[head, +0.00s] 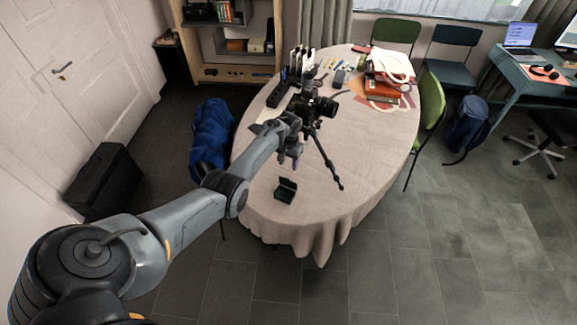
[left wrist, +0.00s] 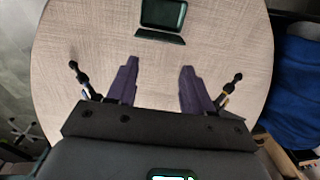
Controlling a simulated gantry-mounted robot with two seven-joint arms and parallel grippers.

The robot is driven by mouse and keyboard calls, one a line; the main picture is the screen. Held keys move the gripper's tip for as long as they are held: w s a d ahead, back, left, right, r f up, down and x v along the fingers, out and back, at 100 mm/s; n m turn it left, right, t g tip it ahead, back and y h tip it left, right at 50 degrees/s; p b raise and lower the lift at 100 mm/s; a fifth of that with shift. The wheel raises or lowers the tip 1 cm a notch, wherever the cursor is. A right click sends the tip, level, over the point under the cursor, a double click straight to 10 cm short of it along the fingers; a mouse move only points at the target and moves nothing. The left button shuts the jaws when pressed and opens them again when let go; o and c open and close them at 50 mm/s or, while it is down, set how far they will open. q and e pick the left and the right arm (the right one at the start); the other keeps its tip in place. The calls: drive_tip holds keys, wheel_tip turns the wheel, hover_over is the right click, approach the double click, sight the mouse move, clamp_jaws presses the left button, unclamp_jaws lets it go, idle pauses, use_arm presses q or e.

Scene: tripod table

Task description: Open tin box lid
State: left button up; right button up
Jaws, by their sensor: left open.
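The small dark green tin box (head: 285,193) stands on the near part of the table, its lid (head: 288,184) raised at the far side. The box also shows at the top of the left wrist view (left wrist: 163,14), partly cut off by the frame edge. My left gripper (head: 290,163) is above the table, a little beyond the box and apart from it. In the left wrist view its two purple fingers (left wrist: 159,72) are spread, with only bare cloth between them. My right gripper is not in view.
The oval table has a beige cloth (head: 349,195). A tripod with a black camera (head: 318,106) stands just beyond my left gripper, one leg (head: 325,160) reaching right of it. A red box (head: 386,87) and a white bag lie far right. The cloth around the tin box is clear.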

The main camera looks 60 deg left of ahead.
use_arm(q)
drive_tip(key=shift+r+p, duration=0.3)
drive_tip(key=shift+r, duration=1.45)
drive_tip(key=shift+c, duration=0.5)
